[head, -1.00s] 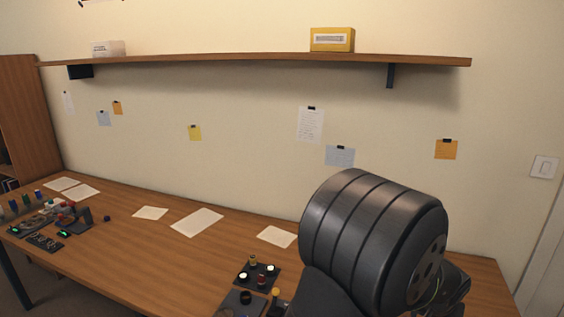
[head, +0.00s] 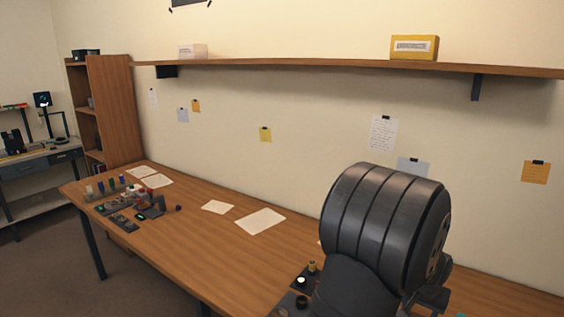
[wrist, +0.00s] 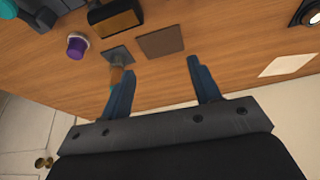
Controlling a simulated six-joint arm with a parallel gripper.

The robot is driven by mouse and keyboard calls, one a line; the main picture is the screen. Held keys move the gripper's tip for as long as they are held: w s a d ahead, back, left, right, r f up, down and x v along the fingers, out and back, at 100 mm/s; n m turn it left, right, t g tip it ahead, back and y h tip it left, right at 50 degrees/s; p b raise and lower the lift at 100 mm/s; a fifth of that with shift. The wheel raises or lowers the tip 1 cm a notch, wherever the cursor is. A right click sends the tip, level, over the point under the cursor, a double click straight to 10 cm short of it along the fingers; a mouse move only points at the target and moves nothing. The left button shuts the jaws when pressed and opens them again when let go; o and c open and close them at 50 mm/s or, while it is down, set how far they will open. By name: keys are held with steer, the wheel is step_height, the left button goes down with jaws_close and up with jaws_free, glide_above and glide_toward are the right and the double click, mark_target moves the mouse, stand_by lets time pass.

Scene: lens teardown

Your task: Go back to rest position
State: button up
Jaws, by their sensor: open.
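My gripper (wrist: 160,85) shows in the wrist view with its two blue fingers spread apart and nothing between them. It is above the wooden table (wrist: 240,60), near the table's edge. In the head view my dark arm covers the lower right, and the gripper is hidden there.
In the wrist view a purple-topped knob (wrist: 77,45), a dark square pad (wrist: 118,54) and a brown square (wrist: 160,41) lie beyond the fingers. In the head view small parts (head: 130,205) crowd the table's far left end. Papers (head: 260,221) lie mid-table. A shelf (head: 330,65) runs along the wall.

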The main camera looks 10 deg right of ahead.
steer(key=w+a+n, duration=0.2)
steer(key=w+a, duration=1.1)
steer(key=a, duration=0.1)
steer(key=shift+r+t, duration=0.25)
steer(key=shift+t, duration=0.05)
steer(key=shift+w+a, duration=0.1)
steer(key=o, duration=0.9)
steer(key=shift+o, duration=0.2)
steer(key=s+d+r+m+g+y, duration=0.1)
steer(key=s+d+r+m+g, duration=0.1)
steer(key=s+d+r+m, duration=0.85)
steer(key=s+r+m+g+y, duration=0.1)
steer(key=s+r+m, duration=0.35)
steer(key=s, duration=0.45)
steer(key=s+r+m+y, duration=0.1)
steer(key=s+r+m, duration=0.4)
steer(key=s, duration=0.4)
step_height(320, 180, down, 9)
steer(key=shift+d+n, duration=0.25)
steer(key=shift+n, duration=0.05)
steer(key=shift+w, duration=0.1)
